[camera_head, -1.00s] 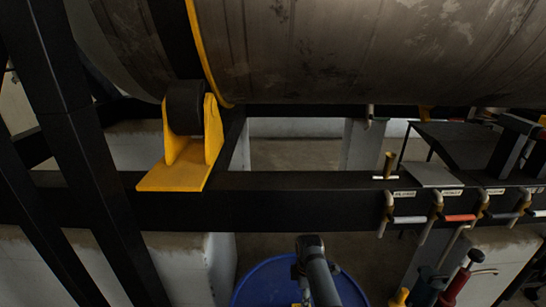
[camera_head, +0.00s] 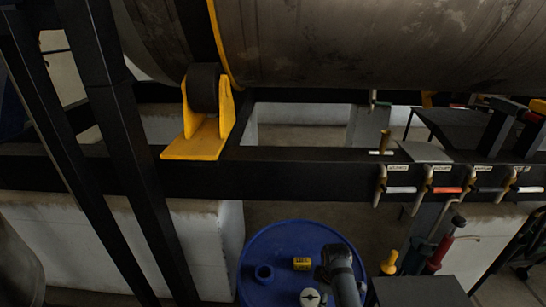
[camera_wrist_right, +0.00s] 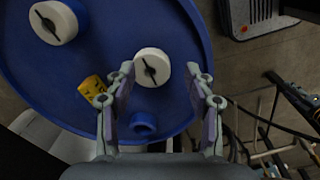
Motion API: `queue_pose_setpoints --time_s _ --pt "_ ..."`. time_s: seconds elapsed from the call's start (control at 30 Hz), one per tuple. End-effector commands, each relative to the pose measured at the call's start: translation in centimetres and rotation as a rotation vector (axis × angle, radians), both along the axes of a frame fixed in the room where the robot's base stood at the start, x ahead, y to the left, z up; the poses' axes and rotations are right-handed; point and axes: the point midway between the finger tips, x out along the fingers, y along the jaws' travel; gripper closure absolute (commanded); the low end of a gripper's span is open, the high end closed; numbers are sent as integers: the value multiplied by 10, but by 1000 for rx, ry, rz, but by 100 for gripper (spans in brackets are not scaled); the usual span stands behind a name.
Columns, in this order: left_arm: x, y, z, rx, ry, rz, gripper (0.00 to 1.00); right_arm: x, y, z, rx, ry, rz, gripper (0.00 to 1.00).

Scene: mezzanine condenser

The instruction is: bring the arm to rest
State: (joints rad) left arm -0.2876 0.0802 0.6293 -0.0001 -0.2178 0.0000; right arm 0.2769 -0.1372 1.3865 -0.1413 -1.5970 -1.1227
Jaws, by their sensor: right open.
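My right arm (camera_head: 340,270) reaches in from the bottom of the head view, over the blue drum top. In the right wrist view my right gripper (camera_wrist_right: 160,75) is open, its two fingers apart with nothing held between them. A white round knob with a dark bar (camera_wrist_right: 150,67) shows between and beyond the fingertips; I cannot tell how far below it lies. My left gripper is not in view.
The blue drum top (camera_head: 285,238) carries a yellow block (camera_head: 302,263), a blue ring (camera_head: 264,273) and white knobs. A black beam (camera_head: 300,180) with hanging hooked tools (camera_head: 420,190) crosses behind. A yellow roller bracket (camera_head: 205,135) supports a large metal cylinder (camera_head: 370,45).

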Motion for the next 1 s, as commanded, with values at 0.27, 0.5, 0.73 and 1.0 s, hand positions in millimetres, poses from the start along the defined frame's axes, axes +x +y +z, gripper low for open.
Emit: queue_pose_setpoints --time_s 0.27,0.5,0.73,1.0 --pt "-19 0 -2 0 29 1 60 -67 -48 3 1 -85 -393 46" --pt "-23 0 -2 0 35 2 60 -129 -72 32 34 -176 -711 46" --pt "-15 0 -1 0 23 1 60 -172 -77 67 84 -238 -910 46" --pt "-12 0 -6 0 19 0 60 -201 -76 84 138 -268 -1056 46"
